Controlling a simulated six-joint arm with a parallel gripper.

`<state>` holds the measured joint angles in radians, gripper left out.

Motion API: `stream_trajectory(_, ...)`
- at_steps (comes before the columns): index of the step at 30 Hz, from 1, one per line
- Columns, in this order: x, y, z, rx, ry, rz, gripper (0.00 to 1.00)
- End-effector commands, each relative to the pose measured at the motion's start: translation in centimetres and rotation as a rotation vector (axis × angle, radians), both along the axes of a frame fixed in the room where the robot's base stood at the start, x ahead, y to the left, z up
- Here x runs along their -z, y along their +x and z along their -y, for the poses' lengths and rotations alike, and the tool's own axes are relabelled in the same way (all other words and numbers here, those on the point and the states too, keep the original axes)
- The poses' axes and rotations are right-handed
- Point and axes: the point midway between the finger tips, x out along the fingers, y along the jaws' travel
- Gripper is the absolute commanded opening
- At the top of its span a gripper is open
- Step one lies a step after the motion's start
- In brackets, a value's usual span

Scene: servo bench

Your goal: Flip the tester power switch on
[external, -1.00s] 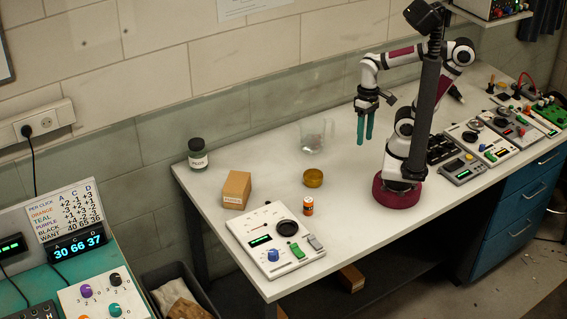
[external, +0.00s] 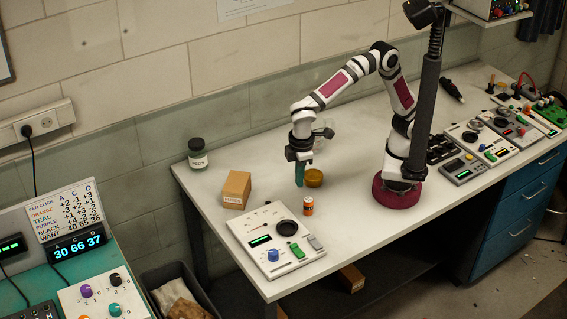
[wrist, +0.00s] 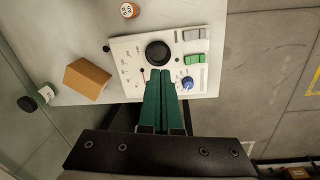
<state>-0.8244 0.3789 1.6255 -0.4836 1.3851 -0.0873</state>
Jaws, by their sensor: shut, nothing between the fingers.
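The white tester panel (external: 246,232) lies flat at the bench's front left. It bears a round black well (wrist: 157,53), a blue knob (wrist: 187,83), a green switch (wrist: 195,59), a grey switch (wrist: 193,35) and a small lit display. A thin lever (wrist: 143,71) shows near the fingertips in the wrist view. I cannot tell which part is the power switch. My gripper (external: 299,185) has green fingers pressed together, empty, pointing down above the bench behind the panel. In the wrist view the fingertips (wrist: 160,72) overlap the panel and hide part of it.
A brown box (external: 236,189) and a dark-lidded jar (external: 198,155) stand to the left. An amber dish (external: 314,178) and a clear beaker are near my gripper. Other panels (external: 470,140) line the right side.

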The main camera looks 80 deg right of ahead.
Motion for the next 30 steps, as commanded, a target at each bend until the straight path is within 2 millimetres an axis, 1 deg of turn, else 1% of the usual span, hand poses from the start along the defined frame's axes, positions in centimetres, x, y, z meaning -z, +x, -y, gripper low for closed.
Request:
stream_trajectory(1,1.1,-0.4,-2.7,-0.072,-0.013,0.008,0.00)
stream_trajectory(3,2.1,-1.0,-5.6,-0.150,-0.024,0.021,0.00)
stream_trajectory(6,3.1,-1.6,-7.9,-0.214,-0.033,0.034,0.00)
stream_trajectory(7,3.2,-1.7,-8.3,-0.224,-0.033,0.037,0.00)
stream_trajectory(10,3.4,-1.9,-8.8,-0.236,-0.035,0.040,0.00)
stream_trajectory(17,3.4,-1.8,-8.7,-0.233,-0.034,0.039,0.00)
stream_trajectory(20,4.1,-1.8,-8.5,-0.233,-0.036,0.038,0.00)
stream_trajectory(23,5.6,-1.6,-8.3,-0.232,-0.037,0.037,0.00)
stream_trajectory(30,11.0,-1.1,-7.8,-0.232,-0.038,0.036,0.00)
